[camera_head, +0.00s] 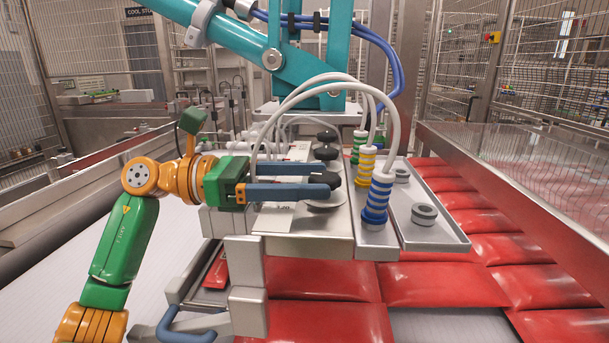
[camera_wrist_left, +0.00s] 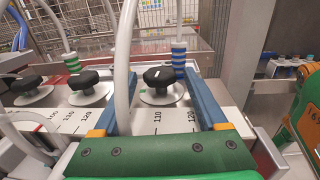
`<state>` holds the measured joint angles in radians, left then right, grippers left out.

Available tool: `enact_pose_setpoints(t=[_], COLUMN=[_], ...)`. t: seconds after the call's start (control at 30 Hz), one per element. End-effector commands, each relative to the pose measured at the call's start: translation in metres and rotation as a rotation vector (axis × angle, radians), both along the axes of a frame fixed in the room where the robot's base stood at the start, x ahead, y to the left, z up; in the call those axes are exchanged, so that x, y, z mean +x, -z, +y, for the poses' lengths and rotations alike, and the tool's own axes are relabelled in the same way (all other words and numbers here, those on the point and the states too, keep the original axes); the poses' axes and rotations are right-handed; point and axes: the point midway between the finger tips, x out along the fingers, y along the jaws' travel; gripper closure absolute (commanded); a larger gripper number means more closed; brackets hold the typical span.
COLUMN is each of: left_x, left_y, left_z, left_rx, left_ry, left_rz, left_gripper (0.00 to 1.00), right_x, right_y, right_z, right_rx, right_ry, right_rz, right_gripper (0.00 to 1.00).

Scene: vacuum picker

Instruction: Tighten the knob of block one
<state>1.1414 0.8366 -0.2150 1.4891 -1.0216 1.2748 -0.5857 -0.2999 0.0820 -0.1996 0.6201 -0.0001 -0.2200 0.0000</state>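Black knobs on silver round bases stand in a row on a grey block unit (camera_head: 303,243). The nearest black knob (camera_head: 332,180) is between the fingertips of my left gripper (camera_head: 326,179), partly hidden by them. In the left wrist view, that knob (camera_wrist_left: 159,76) sits centred between the blue fingers, with gaps on both sides. The left gripper is open and horizontal. Two other knobs, the middle knob (camera_head: 327,152) and the far knob (camera_head: 326,136), stand behind. I cannot read which block is numbered one.
White hoses arch over the knobs to striped suction cups, the nearest being blue and white (camera_head: 377,198). A metal tray (camera_head: 443,237) with grey rings lies at right. Red packs (camera_head: 437,285) lie below and right. A teal arm (camera_head: 255,45) hangs overhead.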

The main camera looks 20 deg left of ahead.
Motion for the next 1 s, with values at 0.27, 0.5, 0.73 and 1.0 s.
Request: enact_pose_setpoints(t=[0.27,0.5,0.73,1.0], left_x=[0.0,-0.014,-0.025,-0.025], left_y=[0.0,0.002,0.0,0.0], left_z=[0.0,0.04,0.066,0.066], left_rx=[0.0,0.0,0.0,0.0], left_ry=[-0.002,-0.007,-0.002,-0.001], left_rz=[0.0,0.0,0.0,0.0], left_gripper=[0.19,0.19,0.19,0.19], right_x=[0.0,0.0,0.0,0.0], right_y=[0.0,0.012,0.014,0.014], right_z=[0.001,0.002,0.003,0.002], right_rx=[0.002,0.004,0.004,0.004], right_ry=[0.001,0.001,0.001,0.001], right_rz=[-0.001,0.0,0.0,0.0], right_gripper=[0.5,0.5,0.5,0.5])
